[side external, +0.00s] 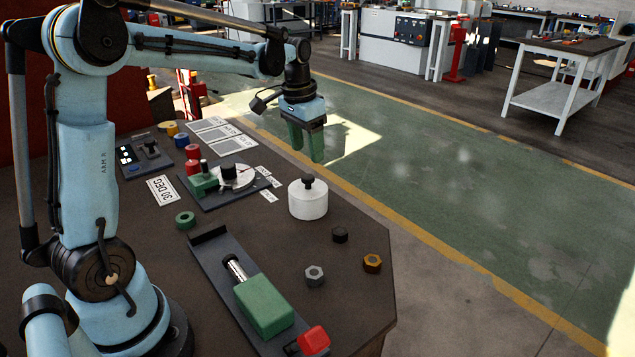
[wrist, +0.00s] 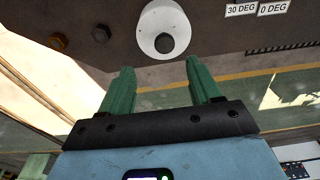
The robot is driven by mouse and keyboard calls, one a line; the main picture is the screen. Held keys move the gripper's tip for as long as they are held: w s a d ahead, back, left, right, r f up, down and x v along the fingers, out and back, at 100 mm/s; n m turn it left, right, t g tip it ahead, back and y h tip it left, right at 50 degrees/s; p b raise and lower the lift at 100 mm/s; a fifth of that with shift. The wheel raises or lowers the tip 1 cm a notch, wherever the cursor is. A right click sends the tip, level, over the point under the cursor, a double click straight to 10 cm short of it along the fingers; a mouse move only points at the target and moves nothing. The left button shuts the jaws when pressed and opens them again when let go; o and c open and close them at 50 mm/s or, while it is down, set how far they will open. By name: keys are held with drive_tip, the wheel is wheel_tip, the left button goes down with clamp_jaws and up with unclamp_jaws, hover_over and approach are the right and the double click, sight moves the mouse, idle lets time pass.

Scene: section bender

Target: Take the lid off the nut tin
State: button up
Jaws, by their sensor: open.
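The nut tin (side external: 307,203) is a white round tin standing upright on the dark bench, right of centre in the side view. Its lid (side external: 308,186) is on, with a black knob on top. In the wrist view the lid (wrist: 155,27) shows as a white disc with its black knob (wrist: 165,43), ahead of and between my fingers. My gripper (side external: 308,158) has green fingers and points down, above and beyond the tin. In the wrist view my gripper (wrist: 160,80) is open and empty, apart from the tin.
Loose nuts lie near the tin: black (side external: 340,234), brass (side external: 372,263) and grey (side external: 314,275). The bench's right edge is close by.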

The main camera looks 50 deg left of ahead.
sight(308, 176)
wheel_tip(308, 176, down, 2)
drive_tip(key=shift+w+f, duration=0.15)
drive_tip(key=f, duration=0.3)
drive_tip(key=shift+w+a+f, duration=0.1)
drive_tip(key=shift+a+f, duration=0.3)
drive_tip(key=shift+f, duration=0.7)
drive_tip(key=c, duration=1.1)
drive_tip(key=shift+c, duration=0.2)
